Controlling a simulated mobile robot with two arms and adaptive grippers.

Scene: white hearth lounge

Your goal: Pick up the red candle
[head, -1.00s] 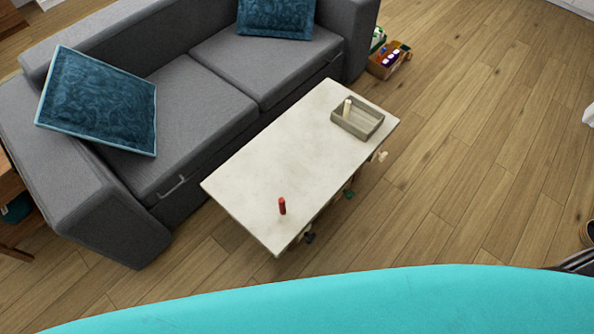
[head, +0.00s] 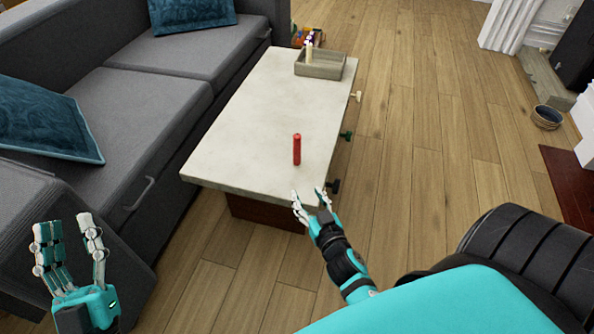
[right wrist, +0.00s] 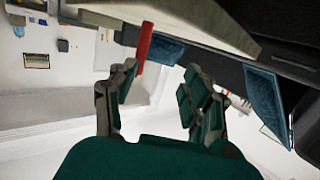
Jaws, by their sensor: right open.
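The red candle (head: 297,149) stands upright on the pale coffee table (head: 226,140), near its front right part. In the right wrist view the candle (right wrist: 145,44) shows between and beyond the fingers, nearer the left finger. My right gripper (head: 312,194) is open and empty, just short of the table's near edge and in front of the candle, apart from it. It also shows in the right wrist view (right wrist: 155,85) with its fingers spread. My left gripper (head: 68,226) is open and empty at the lower left, beside the sofa, away from the table.
A grey tray (head: 335,69) holding a cream candle (head: 309,53) sits at the table's far end. Knobs (head: 346,134) stick out from the table's right side. A grey sofa (head: 120,110) runs along the left. The wooden floor at right is mostly clear, with a bowl (head: 547,117).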

